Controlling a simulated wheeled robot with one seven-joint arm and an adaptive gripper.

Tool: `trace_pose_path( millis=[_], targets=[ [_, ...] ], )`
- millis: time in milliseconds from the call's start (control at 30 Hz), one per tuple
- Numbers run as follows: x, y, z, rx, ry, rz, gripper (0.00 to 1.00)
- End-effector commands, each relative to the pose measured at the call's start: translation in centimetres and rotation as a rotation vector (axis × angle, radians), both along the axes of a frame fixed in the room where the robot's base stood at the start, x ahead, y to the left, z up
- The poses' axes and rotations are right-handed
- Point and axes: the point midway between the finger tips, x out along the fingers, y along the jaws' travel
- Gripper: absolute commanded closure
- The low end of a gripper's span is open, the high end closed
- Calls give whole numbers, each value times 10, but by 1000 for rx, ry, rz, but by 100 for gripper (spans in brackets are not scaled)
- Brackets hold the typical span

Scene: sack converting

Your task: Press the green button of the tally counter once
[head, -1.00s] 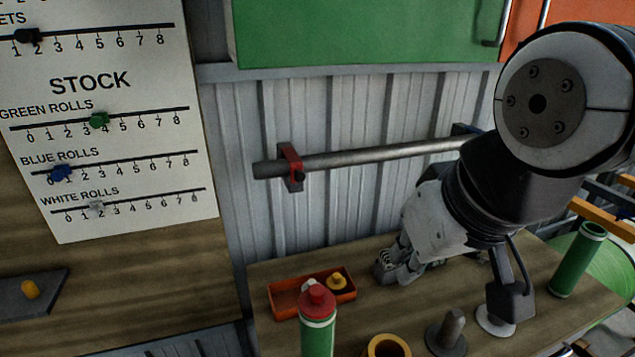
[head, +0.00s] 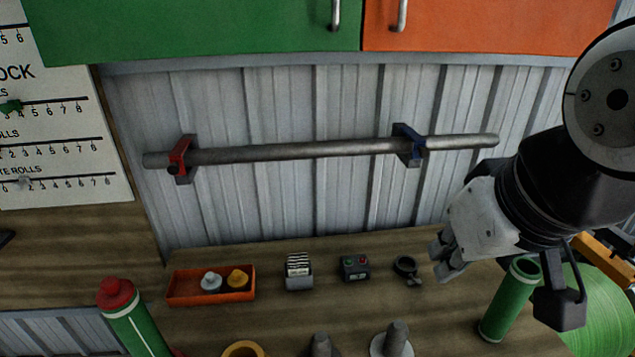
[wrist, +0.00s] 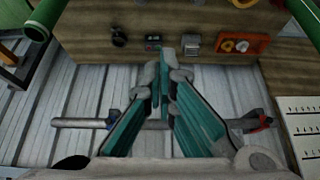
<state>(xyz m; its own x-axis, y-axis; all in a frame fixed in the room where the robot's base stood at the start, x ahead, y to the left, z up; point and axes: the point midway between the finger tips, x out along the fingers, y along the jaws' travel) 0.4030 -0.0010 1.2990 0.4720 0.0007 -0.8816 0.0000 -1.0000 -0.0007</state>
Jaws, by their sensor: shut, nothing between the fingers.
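The tally counter (head: 355,268) is a small dark box on the bench, with a green button (head: 349,261) on the left of its top and a red one on the right. A small display is on its front. My gripper (head: 440,260) is shut and empty, to the right of the counter and apart from it, past a dark ring-shaped clip. In the wrist view the counter (wrist: 153,42) shows small and dark beyond my closed fingertips (wrist: 167,68), slightly left of them. Its buttons are hard to make out there.
A card holder (head: 298,271) stands left of the counter, and the dark ring clip (head: 406,268) right of it. An orange tray (head: 182,297) holds two small parts. A green roll (head: 510,300) stands right. A metal bar (head: 300,152) spans the wall behind.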

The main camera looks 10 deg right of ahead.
Motion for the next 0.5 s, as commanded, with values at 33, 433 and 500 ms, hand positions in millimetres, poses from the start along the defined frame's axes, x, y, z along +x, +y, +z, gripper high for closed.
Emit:
trace_pose_path(
  millis=[33, 433, 500],
  targets=[
    [0, 0, 0, 0, 0, 0, 100],
    [0, 0, 0, 0, 0, 1, 100],
    [3, 0, 0, -2, 4, 6, 100]
  ],
)
